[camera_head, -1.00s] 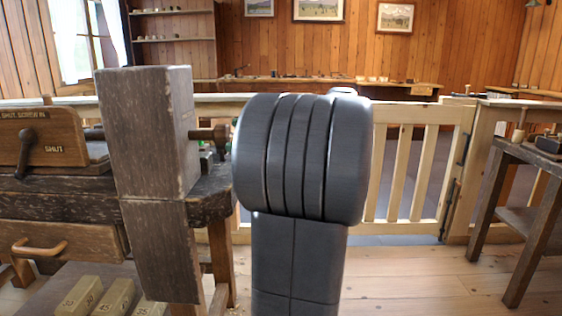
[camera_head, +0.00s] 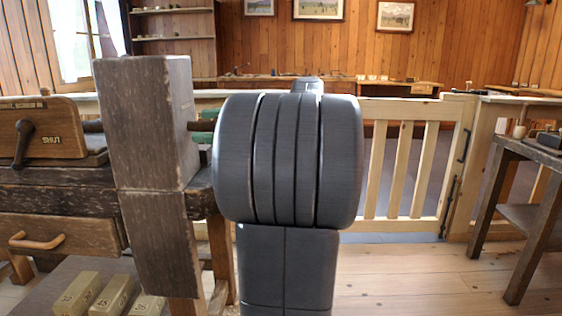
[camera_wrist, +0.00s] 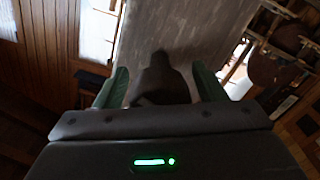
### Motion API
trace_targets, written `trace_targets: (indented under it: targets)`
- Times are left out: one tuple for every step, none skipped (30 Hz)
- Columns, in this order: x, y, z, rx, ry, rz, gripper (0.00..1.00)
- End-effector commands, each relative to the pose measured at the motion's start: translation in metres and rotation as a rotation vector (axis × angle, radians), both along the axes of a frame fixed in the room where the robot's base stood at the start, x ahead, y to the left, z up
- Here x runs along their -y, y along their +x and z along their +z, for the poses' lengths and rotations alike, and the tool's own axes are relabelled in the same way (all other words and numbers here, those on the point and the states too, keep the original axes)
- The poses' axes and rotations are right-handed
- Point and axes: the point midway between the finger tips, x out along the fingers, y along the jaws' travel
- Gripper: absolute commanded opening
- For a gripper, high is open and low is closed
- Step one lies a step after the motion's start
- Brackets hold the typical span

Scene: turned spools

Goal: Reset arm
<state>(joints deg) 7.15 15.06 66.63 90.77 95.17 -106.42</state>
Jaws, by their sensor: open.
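My gripper (camera_wrist: 160,88) is in the wrist view, with its two green fingers spread apart on the left and right. A dark shape shows between the fingers; I cannot tell what it is or whether anything touches it. Beyond the fingers is a broad grey wooden surface. In the head view my dark grey arm stands large in the middle and hides much behind it. A small green patch shows between the arm and the wooden post (camera_head: 150,130); I cannot tell if it is a finger.
The thick weathered post stands close to the left of my arm, on a wooden bench with a drawer (camera_head: 60,238). Marked blocks (camera_head: 75,295) lie below. A slatted gate (camera_head: 400,170) is behind, and a side table (camera_head: 520,180) is at right. The floor between is clear.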

Motion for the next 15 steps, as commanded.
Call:
trace_targets:
  targets:
    - [-0.0105, -0.0008, -0.0026, 0.001, 0.000, 0.005, 0.64]
    - [-0.0155, -0.0006, -0.0027, 0.000, -0.001, 0.004, 0.64]
    - [-0.0122, 0.0005, -0.0003, -0.038, 0.001, -0.001, 0.64]
    - [-0.0116, 0.0007, 0.0000, -0.064, 0.002, -0.001, 0.64]
    - [-0.0113, 0.0008, 0.0001, -0.090, 0.003, -0.001, 0.64]
    - [-0.0112, 0.0009, 0.0001, -0.123, 0.004, -0.001, 0.64]
    - [-0.0112, 0.0009, 0.0001, -0.148, 0.004, -0.001, 0.64]
    - [-0.0112, 0.0010, 0.0002, -0.173, 0.005, -0.001, 0.64]
    - [-0.0111, 0.0011, 0.0002, -0.206, 0.006, -0.001, 0.64]
    - [-0.0111, 0.0011, 0.0002, -0.231, 0.007, -0.001, 0.64]
    - [-0.0111, 0.0011, 0.0002, -0.255, 0.008, -0.001, 0.64]
    - [-0.0111, 0.0012, 0.0003, -0.289, 0.009, -0.001, 0.64]
    - [-0.0110, 0.0012, 0.0003, -0.313, 0.010, -0.001, 0.64]
    - [-0.0110, 0.0013, 0.0003, -0.338, 0.012, -0.001, 0.64]
    - [-0.0110, 0.0014, 0.0005, -0.372, 0.013, -0.001, 0.64]
